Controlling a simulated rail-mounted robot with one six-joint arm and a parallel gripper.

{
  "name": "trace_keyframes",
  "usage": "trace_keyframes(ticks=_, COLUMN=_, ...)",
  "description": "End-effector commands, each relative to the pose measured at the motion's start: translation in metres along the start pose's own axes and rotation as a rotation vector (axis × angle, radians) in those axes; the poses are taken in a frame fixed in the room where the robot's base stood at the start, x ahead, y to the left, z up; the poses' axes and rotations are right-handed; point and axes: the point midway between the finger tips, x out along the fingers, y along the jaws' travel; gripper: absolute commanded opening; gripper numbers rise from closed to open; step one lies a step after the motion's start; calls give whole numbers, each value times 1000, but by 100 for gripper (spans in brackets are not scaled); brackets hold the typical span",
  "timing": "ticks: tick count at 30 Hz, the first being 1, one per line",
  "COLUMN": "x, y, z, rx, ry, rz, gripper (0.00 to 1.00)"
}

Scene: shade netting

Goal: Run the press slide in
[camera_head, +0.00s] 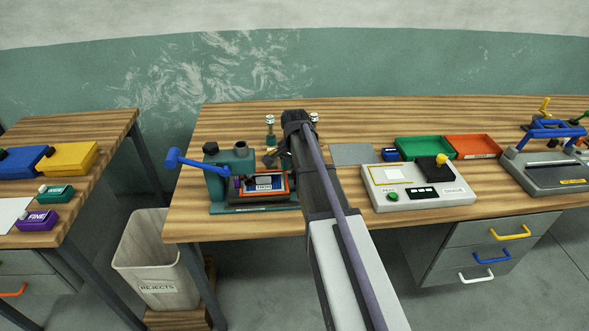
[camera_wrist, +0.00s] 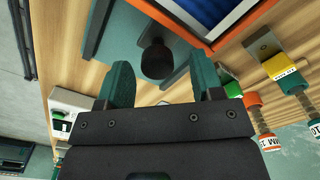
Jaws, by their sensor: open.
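The press (camera_head: 228,170) is a teal machine with a blue lever (camera_head: 190,161), standing at the left end of the bench. Its slide (camera_head: 264,193) has an orange-edged frame holding a blue and white piece at the press's front right. The orange edge also shows at the top of the wrist view (camera_wrist: 238,18). A round black knob (camera_wrist: 157,58) shows there beside the frame. My gripper (camera_wrist: 161,76) is open, its two teal fingers on either side of the knob in that view; contact cannot be told. In the head view my arm hides part of the press's right side.
A light grey test box (camera_head: 418,187) with a green button stands right of my arm. Green (camera_head: 424,148) and orange (camera_head: 473,146) trays lie behind it. Small stamps or posts (camera_head: 270,130) stand behind the press.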

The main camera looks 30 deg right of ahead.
Motion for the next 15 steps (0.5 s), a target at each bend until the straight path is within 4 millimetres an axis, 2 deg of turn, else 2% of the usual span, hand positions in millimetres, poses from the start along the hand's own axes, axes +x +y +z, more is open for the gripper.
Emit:
trace_keyframes(ticks=1, x=-18, y=0, z=0, rx=0, ry=0, rz=0, gripper=61)
trace_keyframes(ticks=9, x=-84, y=0, z=0, rx=-1, ry=0, rz=0, gripper=61)
trace_keyframes(ticks=12, x=-96, y=-1, z=1, rx=-1, ry=0, rz=0, gripper=61)
trace_keyframes(ticks=15, x=-98, y=-1, z=1, rx=-1, ry=-1, rz=-1, gripper=61)
